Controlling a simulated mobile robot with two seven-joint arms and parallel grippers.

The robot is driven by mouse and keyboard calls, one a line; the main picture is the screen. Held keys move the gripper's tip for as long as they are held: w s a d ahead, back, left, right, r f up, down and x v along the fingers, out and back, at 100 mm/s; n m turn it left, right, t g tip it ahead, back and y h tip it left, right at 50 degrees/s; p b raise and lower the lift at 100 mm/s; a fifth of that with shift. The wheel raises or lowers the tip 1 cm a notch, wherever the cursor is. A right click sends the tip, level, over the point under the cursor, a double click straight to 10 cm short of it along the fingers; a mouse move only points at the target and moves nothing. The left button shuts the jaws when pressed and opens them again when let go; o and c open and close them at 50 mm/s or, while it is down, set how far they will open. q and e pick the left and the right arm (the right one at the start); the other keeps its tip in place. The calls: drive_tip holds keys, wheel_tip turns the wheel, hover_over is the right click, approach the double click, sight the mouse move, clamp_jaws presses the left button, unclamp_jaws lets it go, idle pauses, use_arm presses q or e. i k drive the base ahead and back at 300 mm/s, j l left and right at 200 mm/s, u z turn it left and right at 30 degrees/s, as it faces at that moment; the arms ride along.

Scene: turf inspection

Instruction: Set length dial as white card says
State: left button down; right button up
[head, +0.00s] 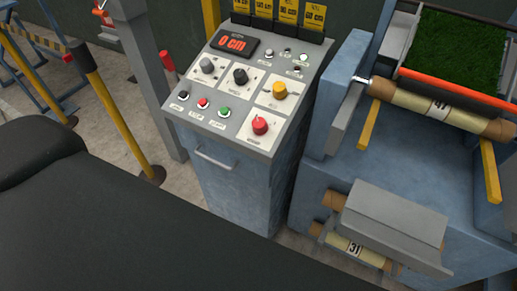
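A blue-grey control console (235,185) stands in the middle of the head view with a sloped grey panel. Its display (232,43) reads "0 cm" in red. Below it sit a grey knob (207,65), a black knob (240,76) and a yellow knob (280,90), each on a white plate. The labels are too small to read, so I cannot tell which is the length dial. Several yellow cards (287,12) stand along the panel's top edge. I cannot make out a separate white card. Neither gripper is in view.
The panel also carries a red mushroom button (260,126) and several small buttons. A yellow post (119,122) stands on the left.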

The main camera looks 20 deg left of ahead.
sight(207, 67)
drive_tip(key=i+l+z, duration=0.2)
drive_tip(key=l+z, duration=0.2)
drive_tip(key=i+l+z, duration=0.55)
drive_tip(key=z, duration=0.2)
drive_tip(key=l, duration=0.1)
